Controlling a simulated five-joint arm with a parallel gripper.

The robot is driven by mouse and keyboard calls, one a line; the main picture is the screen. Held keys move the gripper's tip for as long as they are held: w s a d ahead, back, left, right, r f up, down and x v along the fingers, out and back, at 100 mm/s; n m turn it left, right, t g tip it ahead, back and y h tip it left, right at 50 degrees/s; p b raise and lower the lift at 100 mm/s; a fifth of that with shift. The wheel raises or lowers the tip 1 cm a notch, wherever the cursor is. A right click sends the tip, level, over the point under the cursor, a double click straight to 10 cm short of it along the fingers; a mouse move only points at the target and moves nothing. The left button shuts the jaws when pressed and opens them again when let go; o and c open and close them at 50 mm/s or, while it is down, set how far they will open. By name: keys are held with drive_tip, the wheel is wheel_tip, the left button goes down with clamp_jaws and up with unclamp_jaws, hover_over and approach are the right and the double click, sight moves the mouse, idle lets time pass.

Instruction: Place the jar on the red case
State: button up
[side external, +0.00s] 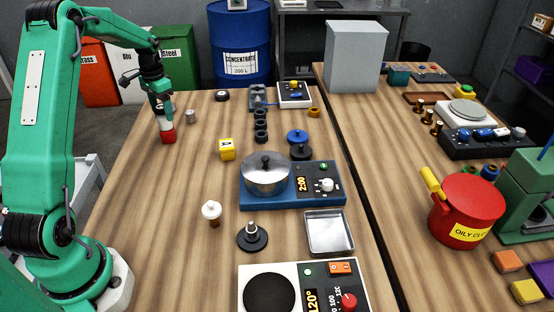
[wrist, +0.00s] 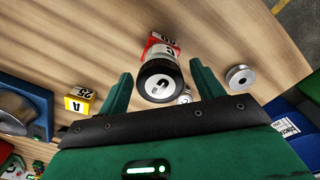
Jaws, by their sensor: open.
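The jar (wrist: 160,82), with a black lid bearing a white disc, is between the two fingers of my gripper (wrist: 160,72) in the wrist view. The fingers are open, with a gap on either side of it. In the side view the pale body of the jar (side external: 164,123) shows below my gripper (side external: 161,103), directly above the red case (side external: 168,137). The jar appears upright and seated on the case; the contact line is too small to be sure. The red case also shows in the wrist view (wrist: 151,42), partly hidden by the jar.
A yellow case (side external: 227,150) and a hotplate with a pot (side external: 265,172) stand to the right. The wood in front of the red case is clear.

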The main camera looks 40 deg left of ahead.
wheel_tip(320, 180, up, 11)
idle(0.5)
drive_tip(key=shift+f, duration=0.1)
idle(0.3)
drive_tip(key=s+d+r+t, duration=0.1)
drive_tip(key=s+d+r, duration=0.15)
drive_tip(key=d, duration=0.45)
drive_tip(key=s+d+r+t, duration=0.1)
drive_tip(key=d+r, duration=0.2)
drive_tip(key=d, duration=0.3)
drive_tip(key=s+d+r, duration=0.2)
drive_tip(key=d+r, duration=0.1)
drive_tip(key=d, duration=0.4)
drive_tip(key=s+d+f+t, duration=0.3)
drive_tip(key=s+d, duration=1)
drive_tip(key=s, duration=0.1)
drive_tip(key=shift+f+t, duration=0.3)
